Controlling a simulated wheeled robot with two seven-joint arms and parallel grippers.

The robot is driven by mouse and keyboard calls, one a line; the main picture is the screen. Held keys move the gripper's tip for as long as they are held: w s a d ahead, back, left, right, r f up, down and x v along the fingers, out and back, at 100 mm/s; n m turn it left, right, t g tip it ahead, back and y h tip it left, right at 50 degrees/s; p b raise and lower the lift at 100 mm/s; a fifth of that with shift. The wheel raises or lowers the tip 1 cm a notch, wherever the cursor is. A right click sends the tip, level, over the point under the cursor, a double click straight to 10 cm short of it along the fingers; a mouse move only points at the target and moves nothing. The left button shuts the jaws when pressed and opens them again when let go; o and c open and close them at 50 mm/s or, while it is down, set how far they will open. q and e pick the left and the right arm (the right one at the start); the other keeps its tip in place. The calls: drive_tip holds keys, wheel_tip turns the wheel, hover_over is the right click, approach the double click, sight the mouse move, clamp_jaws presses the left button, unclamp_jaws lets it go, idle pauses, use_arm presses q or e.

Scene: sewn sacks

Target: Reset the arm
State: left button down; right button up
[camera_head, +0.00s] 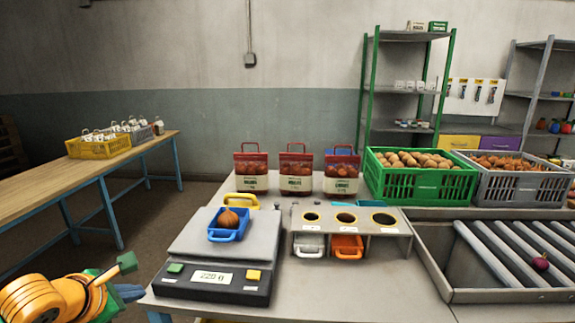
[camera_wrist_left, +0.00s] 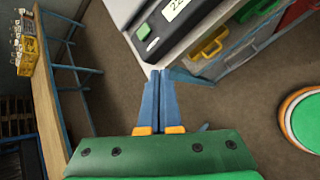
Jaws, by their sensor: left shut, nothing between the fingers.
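My left arm comes in at the lower left of the head view. Its left gripper (camera_head: 130,292) is beside the near left corner of the table, in front of the scale (camera_head: 215,285). In the left wrist view the blue fingers of the left gripper (camera_wrist_left: 160,78) lie together, shut and empty, pointing toward the table's corner above the floor. My right gripper is in neither view. On the scale, which reads about 220, a blue tray (camera_head: 232,232) holds an onion (camera_head: 229,217).
Three red-topped sacks (camera_head: 296,172) stand behind a sorting stand (camera_head: 375,228) with round holes. A green crate (camera_head: 410,183) of potatoes and a grey crate (camera_head: 500,188) are at the right, behind a roller tray (camera_head: 475,297). A wooden bench (camera_head: 90,175) stands left, with open floor between.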

use_arm(q)
drive_tip(key=d+f+n+h, duration=0.8)
drive_tip(key=d+f+h, duration=0.15)
drive_tip(key=d, duration=0.25)
drive_tip(key=s+a+f+n+t+y, duration=0.1)
drive_tip(key=s+a+f+n+y, duration=0.15)
drive_tip(key=f+n, duration=0.85)
drive_tip(key=s+a+f+n+t+y, duration=0.2)
drive_tip(key=f+n+y, duration=0.2)
drive_tip(key=f+n, duration=0.65)
drive_tip(key=s+a+f+n+g+y, duration=0.1)
drive_tip(key=s+f+n+g+y, duration=0.35)
drive_tip(key=s+f, duration=0.8)
drive_tip(key=s+d+f+n+g, duration=0.1)
drive_tip(key=s+n+g, duration=0.1)
drive_tip(key=s, duration=0.5)
drive_tip(key=s+d+f+n+g+h, duration=0.1)
drive_tip(key=s+f+n+g, duration=0.1)
drive_tip(key=s, duration=0.5)
drive_tip(key=s+d+f+n+g, duration=0.2)
drive_tip(key=s+n, duration=0.2)
drive_tip(key=s, duration=0.3)
drive_tip(key=shift+s+f, duration=0.15)
